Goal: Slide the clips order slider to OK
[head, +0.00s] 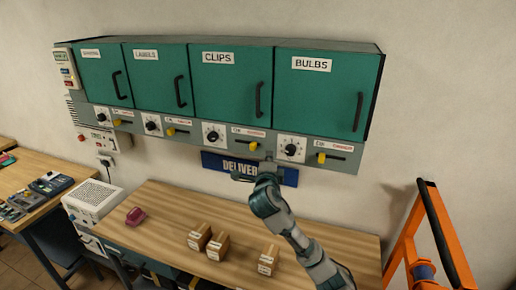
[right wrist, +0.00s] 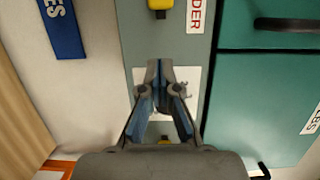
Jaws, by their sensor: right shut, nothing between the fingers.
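The clips order slider is a yellow knob (head: 253,146) on the grey strip under the green CLIPS door (head: 230,88). It sits toward the right, by the red ORDER lettering, and shows at the top edge in the right wrist view (right wrist: 160,7). My right gripper (head: 268,162) is shut and empty, in front of the strip's lower edge, just right of and below the knob and apart from it. In the right wrist view its fingertips (right wrist: 160,66) overlap the white plate of the bulbs dial. My left gripper is out of view.
The bulbs dial (head: 291,150) and bulbs slider (head: 321,158) are to the right of my gripper. A blue deliveries sign (head: 222,164) hangs below the strip. The wooden bench (head: 165,205) below holds small brown boxes (head: 217,246). An orange frame (head: 440,225) stands at right.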

